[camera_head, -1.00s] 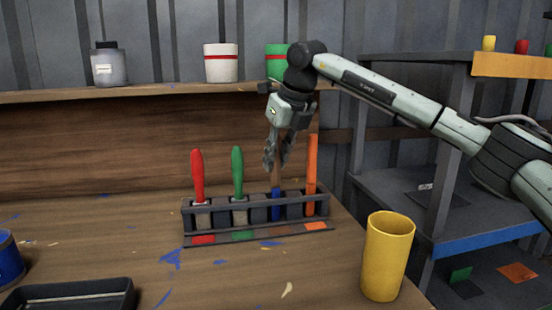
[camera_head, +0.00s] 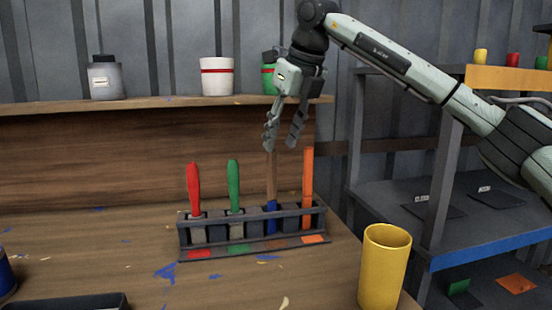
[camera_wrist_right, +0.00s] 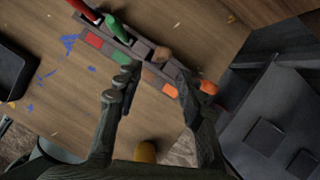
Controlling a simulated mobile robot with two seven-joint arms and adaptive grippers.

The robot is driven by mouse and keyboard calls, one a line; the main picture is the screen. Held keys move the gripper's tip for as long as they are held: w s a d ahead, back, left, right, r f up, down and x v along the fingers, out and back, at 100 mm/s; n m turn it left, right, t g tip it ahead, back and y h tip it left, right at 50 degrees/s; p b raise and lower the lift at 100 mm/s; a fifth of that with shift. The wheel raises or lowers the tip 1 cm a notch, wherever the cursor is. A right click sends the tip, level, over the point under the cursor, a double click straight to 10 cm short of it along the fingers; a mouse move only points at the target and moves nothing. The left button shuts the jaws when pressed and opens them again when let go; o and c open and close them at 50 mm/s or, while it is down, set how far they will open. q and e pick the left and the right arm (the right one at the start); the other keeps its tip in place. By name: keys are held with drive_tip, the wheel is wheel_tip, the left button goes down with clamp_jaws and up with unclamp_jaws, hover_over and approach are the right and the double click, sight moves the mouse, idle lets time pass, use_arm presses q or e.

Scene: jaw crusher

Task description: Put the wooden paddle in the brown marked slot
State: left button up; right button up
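The wooden paddle (camera_head: 271,175) stands upright in the dark slotted rack (camera_head: 186,236). My right gripper (camera_head: 281,143) is open and empty, pointing down just above the paddle's top. In the right wrist view the paddle's round end (camera_wrist_right: 162,53) shows beyond the spread fingers (camera_wrist_right: 156,82). My left gripper is not in view.
A red handle (camera_head: 193,187), a green handle (camera_head: 234,183) and an orange stick (camera_head: 308,180) stand in the same rack. A yellow cup (camera_head: 384,268) stands front right. A black tray (camera_head: 75,303) lies front left. A wooden shelf (camera_head: 130,106) with containers runs behind.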

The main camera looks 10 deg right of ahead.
drive_tip(key=shift+v, duration=1.45)
